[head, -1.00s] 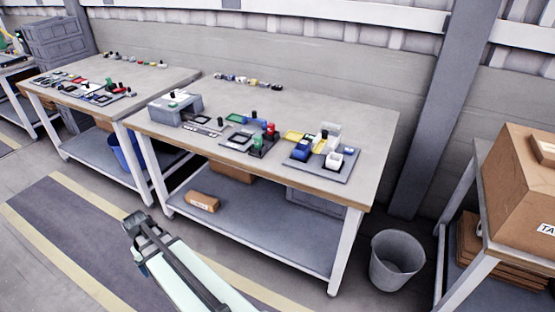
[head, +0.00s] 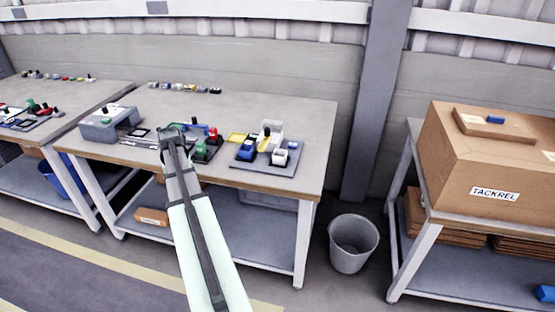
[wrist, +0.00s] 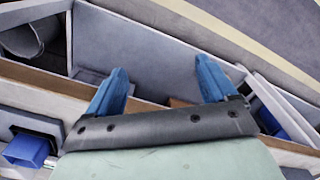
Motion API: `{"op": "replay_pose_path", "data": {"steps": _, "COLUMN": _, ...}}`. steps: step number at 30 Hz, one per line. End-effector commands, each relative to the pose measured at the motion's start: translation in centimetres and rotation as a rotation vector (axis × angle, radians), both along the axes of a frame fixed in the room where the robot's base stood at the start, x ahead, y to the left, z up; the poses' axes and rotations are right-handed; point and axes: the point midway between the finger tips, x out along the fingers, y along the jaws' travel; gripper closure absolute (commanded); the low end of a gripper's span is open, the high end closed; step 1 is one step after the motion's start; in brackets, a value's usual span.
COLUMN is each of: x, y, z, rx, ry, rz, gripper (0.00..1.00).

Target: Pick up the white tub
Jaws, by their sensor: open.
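A small white tub (head: 281,157) stands at the right end of a grey mat (head: 285,169) on the middle workbench. A paler, taller white container (head: 271,129) stands behind it, and a blue tub (head: 246,150) is to its left. My gripper (head: 172,129) is left of the mat, by the bench's front edge. Its blue fingers (wrist: 163,85) are spread apart and empty in the wrist view. The wrist view shows the bench edge and lower shelf between them, with a blue object (wrist: 27,150) at lower left. I cannot make out the white tub there.
A grey box (head: 110,124) stands at the bench's left. Red and green items (head: 208,140) sit between my gripper and the mat. Small parts (head: 185,88) line the back. A grey bin (head: 353,243) stands on the floor at right. The bench's back right is clear.

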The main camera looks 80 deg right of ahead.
Motion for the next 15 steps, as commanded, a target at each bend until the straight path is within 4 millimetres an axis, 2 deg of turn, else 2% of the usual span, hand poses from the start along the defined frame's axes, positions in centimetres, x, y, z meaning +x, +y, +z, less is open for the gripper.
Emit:
{"op": "replay_pose_path", "data": {"steps": 1, "x": -1.3, "y": -2.2, "z": 1.0, "rx": -0.001, "ry": -0.001, "rz": -0.039, "gripper": 0.15}}
{"op": "replay_pose_path", "data": {"steps": 3, "x": -3.2, "y": -4.5, "z": 2.2, "rx": -0.002, "ry": -0.001, "rz": -0.086, "gripper": 0.15}}
{"op": "replay_pose_path", "data": {"steps": 8, "x": -8.0, "y": -9.4, "z": 5.1, "rx": -0.001, "ry": -0.001, "rz": -0.193, "gripper": 0.15}}
{"op": "replay_pose_path", "data": {"steps": 15, "x": -16.4, "y": -15.8, "z": 9.6, "rx": -0.001, "ry": 0.000, "rz": -0.354, "gripper": 0.15}}
